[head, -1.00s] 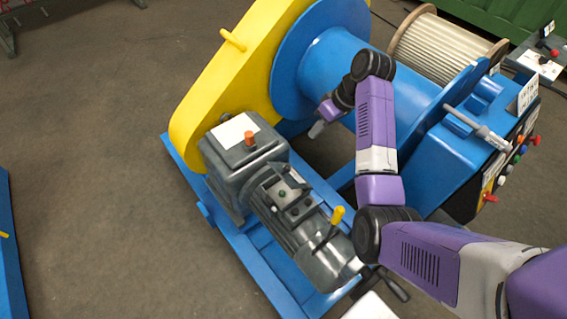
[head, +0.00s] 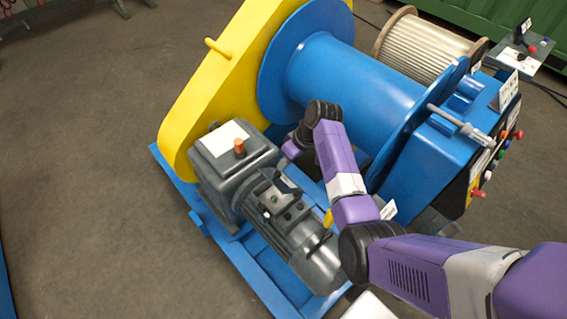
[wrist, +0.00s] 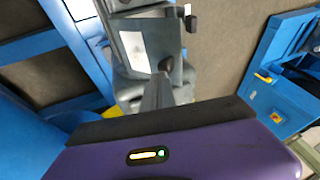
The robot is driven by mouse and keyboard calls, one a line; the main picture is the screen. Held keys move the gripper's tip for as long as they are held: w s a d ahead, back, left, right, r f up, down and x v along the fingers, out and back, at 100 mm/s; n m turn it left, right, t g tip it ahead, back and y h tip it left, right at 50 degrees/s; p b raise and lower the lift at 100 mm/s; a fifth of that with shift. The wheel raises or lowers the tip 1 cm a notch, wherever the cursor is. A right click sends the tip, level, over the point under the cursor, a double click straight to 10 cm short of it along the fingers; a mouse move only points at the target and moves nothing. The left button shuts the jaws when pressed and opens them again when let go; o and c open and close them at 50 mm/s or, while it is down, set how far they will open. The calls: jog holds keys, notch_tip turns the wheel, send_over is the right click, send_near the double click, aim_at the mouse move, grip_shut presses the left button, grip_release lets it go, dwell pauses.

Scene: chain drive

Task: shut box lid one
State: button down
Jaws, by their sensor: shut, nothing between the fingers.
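The grey motor (head: 300,238) lies on the blue frame, with a small box (head: 272,203) on its top showing dark recesses. A dark flap (head: 286,181) stands up at that box's far edge; it may be the lid, but I cannot be sure. My gripper (head: 286,160) is just beyond and above the box, partly hidden by its own wrist. In the wrist view my gripper (wrist: 160,92) is shut and empty, pointing at a grey housing with a white patch (wrist: 137,48). Whether it touches the flap cannot be told.
The grey gearbox (head: 233,157), yellow guard (head: 215,95) and blue drum (head: 350,80) stand close around. A control cabinet (head: 465,150) is at right. The floor at left (head: 80,150) is clear.

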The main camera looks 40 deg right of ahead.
aim_at(271, 179)
jog(key=shift+a+f, duration=0.1)
jog(key=shift+a, duration=0.1)
dwell(0.3)
jog(key=shift+a+h+p, duration=0.3)
jog(key=shift+a, duration=0.05)
jog(key=a+h, duration=0.1)
jog(key=a+f, duration=0.1)
jog(key=a+f+h+p, duration=0.1)
jog(key=shift+a+n+h, duration=0.3)
jog(key=a+f+h+b, duration=0.3)
jog(key=a+f+h, duration=0.1)
jog(key=a+f, duration=0.1)
jog(key=shift+a+f+n, duration=0.15)
jog(key=shift+f+n, duration=0.25)
jog(key=shift+f, duration=0.25)
